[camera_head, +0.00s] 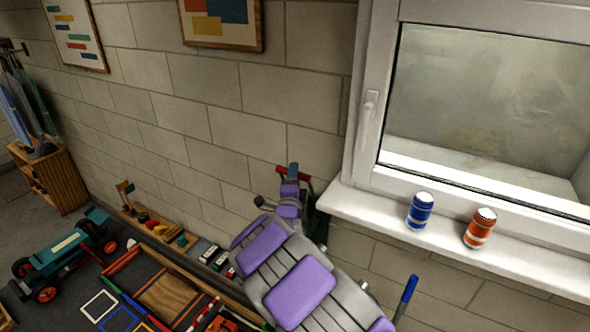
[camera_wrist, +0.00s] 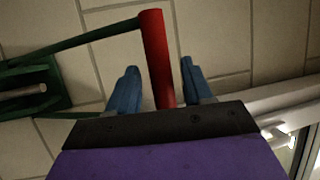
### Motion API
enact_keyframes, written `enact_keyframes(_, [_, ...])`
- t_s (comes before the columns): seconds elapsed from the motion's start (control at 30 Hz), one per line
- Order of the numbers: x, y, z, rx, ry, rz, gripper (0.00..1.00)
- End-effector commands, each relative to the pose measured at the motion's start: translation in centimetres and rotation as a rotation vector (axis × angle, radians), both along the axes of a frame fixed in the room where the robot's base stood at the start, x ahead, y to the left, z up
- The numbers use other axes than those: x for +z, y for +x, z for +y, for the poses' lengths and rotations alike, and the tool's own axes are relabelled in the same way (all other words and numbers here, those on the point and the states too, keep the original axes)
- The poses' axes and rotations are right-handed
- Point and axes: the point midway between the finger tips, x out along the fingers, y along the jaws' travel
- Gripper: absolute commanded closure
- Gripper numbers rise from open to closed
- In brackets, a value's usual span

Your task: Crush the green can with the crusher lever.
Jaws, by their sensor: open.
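The crusher shows in the wrist view as a dark green frame (camera_wrist: 32,84) at the left, with a green lever arm running to a red handle (camera_wrist: 156,45). My gripper (camera_wrist: 160,68) is open, with one blue finger on each side of the red handle. I cannot tell whether either finger touches it. In the head view my gripper (camera_head: 293,170) is by the wall at the red handle (camera_head: 308,186), and my arm hides most of the green crusher (camera_head: 320,226). I see no green can in either view.
A blue can (camera_head: 419,212) and an orange can (camera_head: 480,229) stand on the white windowsill (camera_head: 375,214) at the right. A blue rod (camera_head: 407,296) rises below the sill. Toy cars (camera_head: 213,257) and a teal toy tractor (camera_head: 65,250) are at the lower left.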

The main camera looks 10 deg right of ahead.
Motion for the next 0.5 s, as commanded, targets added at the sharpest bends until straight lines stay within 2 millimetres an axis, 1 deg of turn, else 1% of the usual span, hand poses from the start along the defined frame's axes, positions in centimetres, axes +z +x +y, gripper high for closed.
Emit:
enact_keyframes(0.1, [0.2, 1.3, -0.3, 0.0, 0.001, 0.0, 0.49])
enact_keyframes(0.2, [0.3, 2.0, -0.4, 0.0, 0.0, -0.001, 0.49])
enact_keyframes(0.33, [0.4, 2.6, -0.6, -0.001, -0.001, 0.0, 0.49])
enact_keyframes(0.5, [0.5, 2.8, -0.6, 0.0, -0.002, 0.0, 0.49])
